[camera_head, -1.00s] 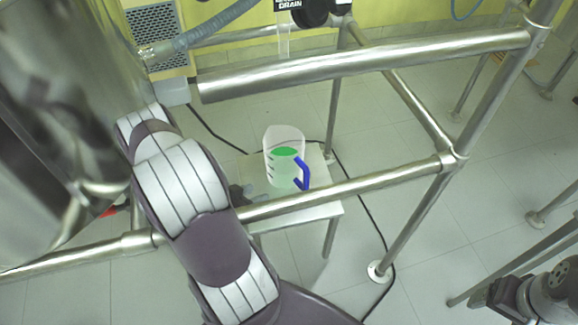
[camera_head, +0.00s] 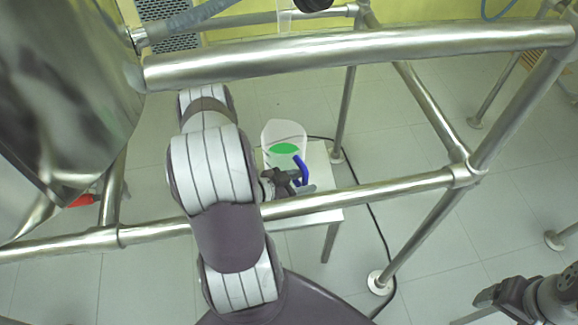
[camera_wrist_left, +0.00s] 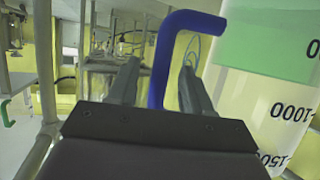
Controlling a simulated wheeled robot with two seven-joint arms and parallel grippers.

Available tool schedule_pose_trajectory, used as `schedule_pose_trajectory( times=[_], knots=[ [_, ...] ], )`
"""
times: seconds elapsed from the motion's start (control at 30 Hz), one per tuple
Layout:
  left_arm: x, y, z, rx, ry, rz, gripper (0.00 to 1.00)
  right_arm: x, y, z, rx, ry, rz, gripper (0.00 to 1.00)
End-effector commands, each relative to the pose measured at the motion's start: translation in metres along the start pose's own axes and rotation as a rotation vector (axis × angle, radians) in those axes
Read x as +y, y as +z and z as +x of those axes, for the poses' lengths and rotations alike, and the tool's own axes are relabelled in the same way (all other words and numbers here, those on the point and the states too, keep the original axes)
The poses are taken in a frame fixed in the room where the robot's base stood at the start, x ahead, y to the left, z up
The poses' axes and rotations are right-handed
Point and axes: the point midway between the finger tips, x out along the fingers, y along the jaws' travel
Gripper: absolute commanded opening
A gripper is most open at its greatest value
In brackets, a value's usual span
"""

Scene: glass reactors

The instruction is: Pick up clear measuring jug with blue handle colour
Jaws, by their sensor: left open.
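The clear measuring jug (camera_head: 283,136) with green inside and a blue handle (camera_head: 302,170) stands on a small white table beyond the lower steel rail. Its wall with black marks and a green band fills the right of the left wrist view (camera_wrist_left: 265,95).
The lower steel rail (camera_head: 360,193) crosses in front of the table (camera_head: 328,205), and a thicker rail (camera_head: 350,58) runs above. A large steel vessel (camera_head: 60,100) fills the upper left. A black cable (camera_head: 375,225) lies on the floor. The floor at the right is mostly clear.

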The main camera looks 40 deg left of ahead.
Motion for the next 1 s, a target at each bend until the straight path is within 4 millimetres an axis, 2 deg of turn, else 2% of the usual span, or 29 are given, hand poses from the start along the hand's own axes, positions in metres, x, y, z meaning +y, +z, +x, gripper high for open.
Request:
schedule_pose_trajectory(
  times=[0.03, 0.17, 0.4, 0.43, 0.57, 1.0],
  knots=[
    [0.001, 0.005, 0.013, 0.001, 0.005, 0.003, 0.49, 0.0, 0.001, 0.011, 0.0, 0.0, 0.0, 0.78],
    [0.0, 0.003, 0.03, 0.0, 0.003, 0.001, 0.49, 0.0, 0.002, 0.015, -0.001, 0.0, 0.0, 0.78],
    [-0.001, 0.0, 0.032, 0.0, -0.001, -0.001, 0.49, 0.0, 0.002, 0.014, 0.0, 0.0, 0.0, 0.78],
    [-0.001, 0.0, 0.032, 0.0, -0.001, -0.001, 0.43, 0.0, 0.002, 0.014, 0.0, 0.0, 0.0, 0.78],
    [-0.001, 0.001, 0.032, 0.0, -0.001, -0.001, 0.01, 0.0, 0.002, 0.014, 0.0, 0.0, 0.0, 0.78],
    [-0.001, 0.001, 0.032, 0.0, -0.001, -0.002, 0.0, 0.0, 0.002, 0.014, 0.0, 0.0, 0.0, 0.78]
  ],
)
